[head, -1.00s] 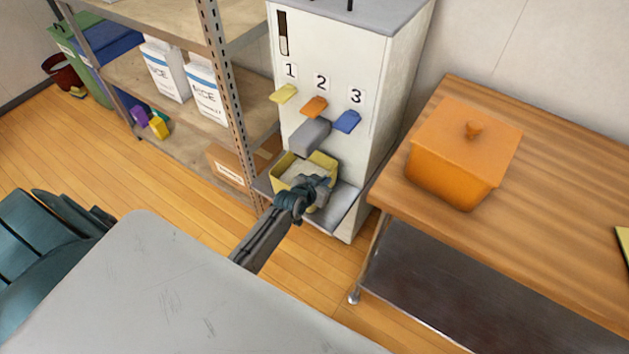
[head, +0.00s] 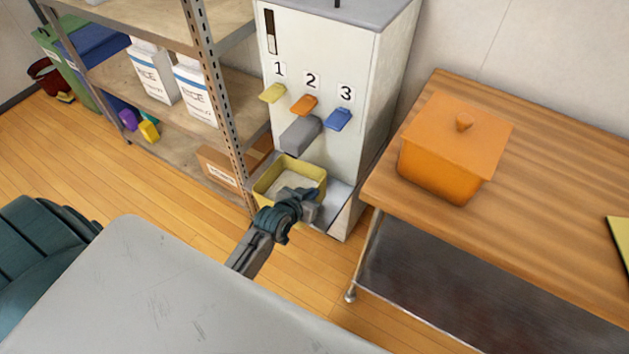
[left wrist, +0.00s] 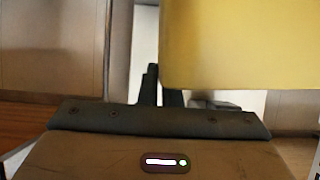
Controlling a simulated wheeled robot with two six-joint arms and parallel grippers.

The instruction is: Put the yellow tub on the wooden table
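The yellow tub (head: 314,186) is an open box with pale white contents, in front of the dispenser's lower ledge. It looks roughly upright; whether it touches the ledge is hard to tell. My left gripper (head: 300,199) is at the tub's near side, its fingers close together on the wall. In the left wrist view the tub's yellow wall (left wrist: 240,45) fills the upper right, and the left gripper's dark fingers (left wrist: 162,88) meet its lower left edge. The wooden table (head: 560,150) stands to the right. My right gripper is not in view.
An orange lidded pot (head: 440,170) stands on the table's left part. The white dispenser (head: 350,60) has levers 1, 2 and 3 and a grey spout (head: 300,133) above the tub. A metal shelf (head: 222,85) rises to the left.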

